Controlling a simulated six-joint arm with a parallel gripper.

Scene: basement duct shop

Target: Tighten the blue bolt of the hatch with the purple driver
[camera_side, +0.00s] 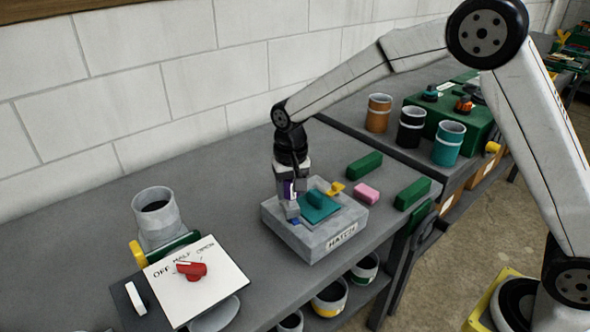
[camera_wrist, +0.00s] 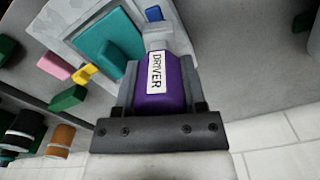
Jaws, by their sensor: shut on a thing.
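My gripper (camera_side: 289,188) is shut on the purple driver (camera_wrist: 182,88), which bears a white DRIVER label and points its grey tip downward. The gripper also shows in the wrist view (camera_wrist: 165,98). The hatch (camera_side: 318,246) is a grey block labelled HATCH with a teal lid and handle (camera_side: 321,206). The blue bolt (camera_wrist: 154,14) is at the hatch's near-left corner, just beyond the driver's tip in the wrist view. In the side view the tip is right above the blue bolt (camera_side: 296,221); I cannot tell whether they touch. A yellow piece (camera_side: 336,188) lies at the hatch's far side.
A pink block (camera_side: 366,194) and green blocks (camera_side: 364,165) lie behind and right of the hatch. A white panel with a red handle (camera_side: 192,270) and a grey pipe (camera_side: 158,217) stand at left. Orange, black and teal cups (camera_side: 448,144) stand farther back. The bench left of the hatch is clear.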

